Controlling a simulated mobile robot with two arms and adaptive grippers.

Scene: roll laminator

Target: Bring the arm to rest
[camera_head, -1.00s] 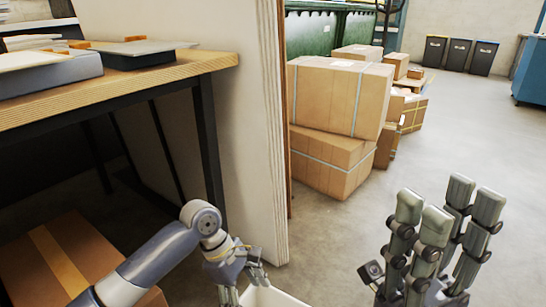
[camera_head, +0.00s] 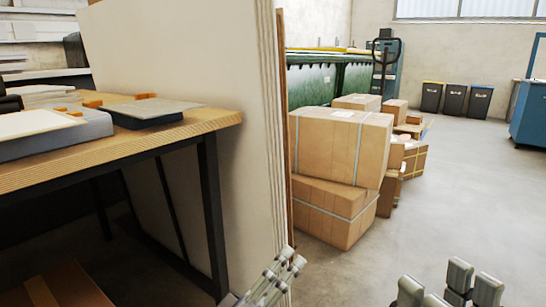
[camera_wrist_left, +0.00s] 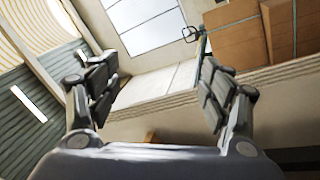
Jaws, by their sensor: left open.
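My left gripper (camera_head: 278,274) shows at the bottom middle in the head view, its grey fingers pointing up and to the right. It is in front of the lower edge of the upright pale panel (camera_head: 190,110). In the left wrist view my left gripper (camera_wrist_left: 158,95) is open, its two fingers wide apart with nothing between them. My right gripper (camera_head: 448,283) is at the bottom right in the head view, fingertips up and spread apart, with no object seen between them. The rest of it is cut off by the frame's edge.
A wooden table (camera_head: 200,122) with black legs and flat items stands at the left. Strapped cardboard boxes (camera_head: 340,150) are stacked beyond the panel. A brown carton (camera_head: 60,288) is under the table. Open grey floor (camera_head: 450,190) lies to the right.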

